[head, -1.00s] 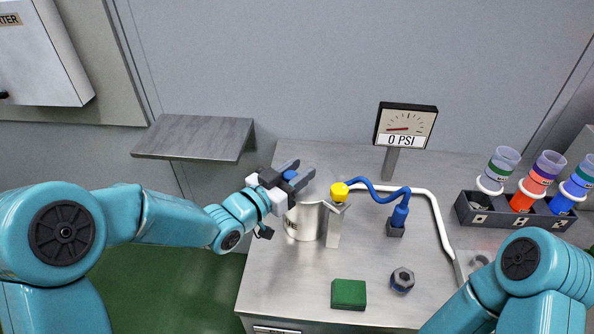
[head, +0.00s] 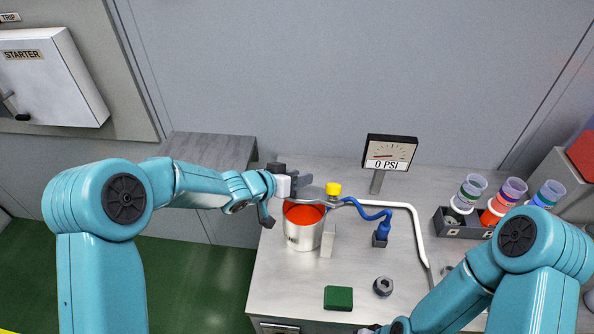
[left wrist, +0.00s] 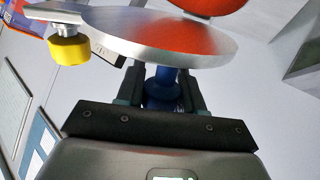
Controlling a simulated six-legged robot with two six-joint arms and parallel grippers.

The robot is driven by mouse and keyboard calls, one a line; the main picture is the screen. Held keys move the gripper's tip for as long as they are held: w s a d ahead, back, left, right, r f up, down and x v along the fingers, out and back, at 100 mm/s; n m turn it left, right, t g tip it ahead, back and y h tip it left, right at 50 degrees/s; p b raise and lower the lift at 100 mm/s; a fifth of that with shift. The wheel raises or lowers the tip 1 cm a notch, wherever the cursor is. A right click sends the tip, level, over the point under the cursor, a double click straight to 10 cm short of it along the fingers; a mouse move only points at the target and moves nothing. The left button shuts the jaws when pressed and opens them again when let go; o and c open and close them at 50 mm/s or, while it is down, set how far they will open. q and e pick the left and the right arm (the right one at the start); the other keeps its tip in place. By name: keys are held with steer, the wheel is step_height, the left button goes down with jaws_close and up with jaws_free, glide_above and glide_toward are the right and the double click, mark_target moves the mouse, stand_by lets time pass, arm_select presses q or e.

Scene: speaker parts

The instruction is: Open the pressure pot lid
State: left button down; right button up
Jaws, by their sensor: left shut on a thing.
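My left gripper (head: 303,184) is shut on the lid's blue handle (left wrist: 162,88) above the pot's far side. The lid is raised and tilted off the rim; in the head view it is mostly edge-on. The yellow knob also shows in the head view (head: 333,189). My right gripper is barely visible at the bottom edge.
A blue hose (head: 372,213) runs from beside the yellow knob to a blue fitting (head: 381,236). A gauge (head: 389,153) reads 0 PSI. A green block (head: 338,298) and a hex nut (head: 383,286) lie in front. A rack of cups stands at the right.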

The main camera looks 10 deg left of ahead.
arm_select(q)
steer(key=shift+w, duration=0.1)
steer(key=shift+r, duration=0.1)
stand_by(0.3)
steer(key=c, duration=0.8)
jaws_free()
steer(key=v, duration=1.6)
steer(key=shift+w+a+r, duration=0.1)
steer(key=shift+r, duration=0.05)
